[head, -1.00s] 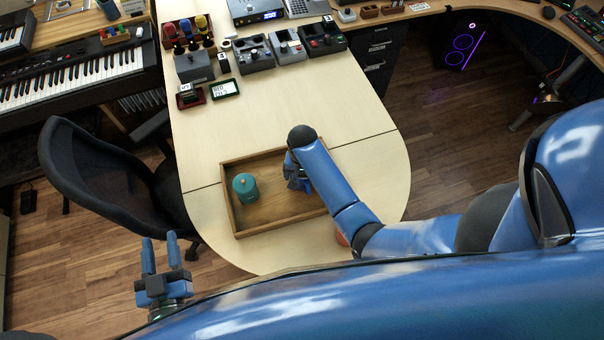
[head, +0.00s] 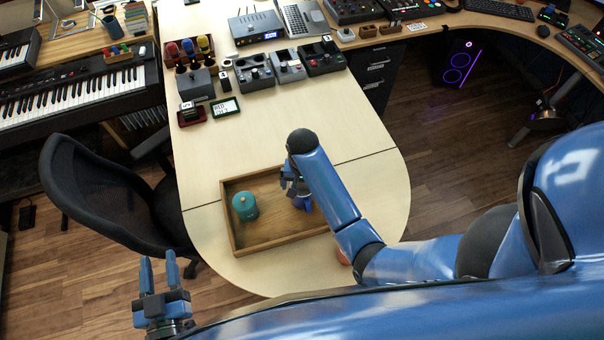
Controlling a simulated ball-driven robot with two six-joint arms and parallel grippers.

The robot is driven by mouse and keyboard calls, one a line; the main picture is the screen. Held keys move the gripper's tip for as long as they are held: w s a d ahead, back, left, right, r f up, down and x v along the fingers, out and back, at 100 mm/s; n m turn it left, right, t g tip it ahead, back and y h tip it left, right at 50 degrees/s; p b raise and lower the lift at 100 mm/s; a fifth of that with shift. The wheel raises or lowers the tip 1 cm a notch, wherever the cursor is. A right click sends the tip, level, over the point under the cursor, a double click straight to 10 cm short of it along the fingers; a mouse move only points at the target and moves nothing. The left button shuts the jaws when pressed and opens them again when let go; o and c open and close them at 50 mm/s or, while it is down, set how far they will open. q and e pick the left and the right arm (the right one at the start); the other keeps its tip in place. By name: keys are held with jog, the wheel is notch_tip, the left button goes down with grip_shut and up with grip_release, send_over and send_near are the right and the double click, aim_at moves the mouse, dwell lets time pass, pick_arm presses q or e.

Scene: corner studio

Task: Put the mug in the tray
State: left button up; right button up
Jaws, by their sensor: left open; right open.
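The wooden tray (head: 232,238) lies on the pale table. A teal, round, lidded-looking pot (head: 245,207) stands in its left part. A darker blue object (head: 303,204), which looks like the mug, is in the tray's right part, partly hidden by my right arm. My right gripper (head: 291,186) is open just above and to the left of the blue object; I cannot tell if they touch. My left gripper (head: 159,274) is open and empty, away from the table at the lower left.
A reddish object (head: 343,256) is mostly hidden behind my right forearm, near the table's front edge. Small devices (head: 255,72) stand at the table's back. A black chair (head: 105,190) is at left. The table between tray and devices is clear.

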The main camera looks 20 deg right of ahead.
notch_tip(320, 180, up, 6)
jog(key=f+t, duration=0.1)
jog(key=s+d+f+t, duration=0.1)
jog(key=f, duration=0.1)
jog(key=s+d+f+n+t, duration=0.1)
jog(key=f+t, duration=0.1)
jog(key=shift+s+d+f+y, duration=0.15)
jog(key=shift+s+y, duration=0.05)
jog(key=shift+y, duration=0.1)
jog(key=s+d+r+n+t, duration=0.1)
jog(key=s+d+r+t, duration=0.1)
jog(key=s+r+t, duration=0.5)
jog(key=s+d+r+n+t, duration=0.2)
jog(key=s+r+t, duration=0.4)
jog(key=s+r, duration=0.4)
notch_tip(320, 180, up, 2)
jog(key=shift+d+n+t, duration=0.3)
jog(key=shift+d+t, duration=0.1)
jog(key=shift+d, duration=0.35)
